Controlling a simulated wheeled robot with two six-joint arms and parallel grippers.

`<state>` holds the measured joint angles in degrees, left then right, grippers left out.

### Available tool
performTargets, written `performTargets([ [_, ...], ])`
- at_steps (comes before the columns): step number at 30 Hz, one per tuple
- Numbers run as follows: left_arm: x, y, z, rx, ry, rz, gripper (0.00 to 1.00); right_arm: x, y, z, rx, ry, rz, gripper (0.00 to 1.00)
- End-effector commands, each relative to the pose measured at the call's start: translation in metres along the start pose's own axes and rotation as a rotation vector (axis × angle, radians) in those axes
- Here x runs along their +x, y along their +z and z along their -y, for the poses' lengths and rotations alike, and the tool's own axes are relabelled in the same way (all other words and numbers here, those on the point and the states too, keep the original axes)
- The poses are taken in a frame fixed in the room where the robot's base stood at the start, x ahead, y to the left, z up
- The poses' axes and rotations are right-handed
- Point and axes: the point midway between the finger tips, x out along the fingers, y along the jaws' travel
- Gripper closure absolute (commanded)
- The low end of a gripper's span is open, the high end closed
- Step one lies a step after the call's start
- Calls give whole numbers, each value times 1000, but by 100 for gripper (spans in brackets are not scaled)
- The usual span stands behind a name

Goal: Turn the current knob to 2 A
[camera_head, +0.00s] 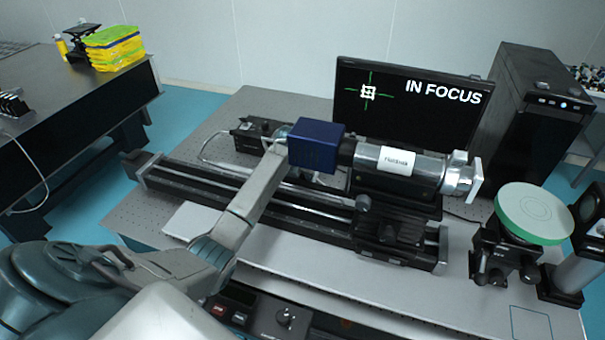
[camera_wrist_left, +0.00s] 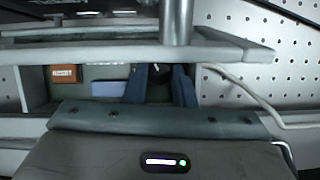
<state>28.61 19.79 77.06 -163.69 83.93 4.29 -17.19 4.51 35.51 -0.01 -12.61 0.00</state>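A small black box with dark knobs (camera_head: 252,136) stands at the rear left of the grey table in the head view. My left forearm reaches up to it, and my left gripper (camera_head: 281,132) is partly hidden beside the blue block. In the left wrist view, the two blue fingers of my left gripper (camera_wrist_left: 160,88) stand apart on either side of a dark knob (camera_wrist_left: 156,73) with a light mark. I cannot tell whether they touch it. The knob's scale and any current reading are not legible. My right gripper is not in view.
A blue block (camera_head: 317,146) and silver barrel (camera_head: 400,170) sit close right of my arm above a black rail (camera_head: 210,185). A monitor (camera_head: 410,105) reads "IN FOCUS". In the wrist view, an orange label (camera_wrist_left: 66,74) and pale cable (camera_wrist_left: 245,90) flank the knob.

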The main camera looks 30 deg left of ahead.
Motion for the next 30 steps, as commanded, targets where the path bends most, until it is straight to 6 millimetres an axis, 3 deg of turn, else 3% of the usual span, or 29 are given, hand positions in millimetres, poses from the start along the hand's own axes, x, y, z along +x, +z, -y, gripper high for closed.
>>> performTargets([
  [12,3,0,-4,312,-129,1,100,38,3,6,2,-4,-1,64],
  [24,0,1,-3,353,-147,1,100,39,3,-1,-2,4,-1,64],
  [25,0,1,-3,353,-146,1,71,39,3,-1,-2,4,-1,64],
  [30,0,1,-3,352,-146,1,68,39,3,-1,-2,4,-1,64],
])
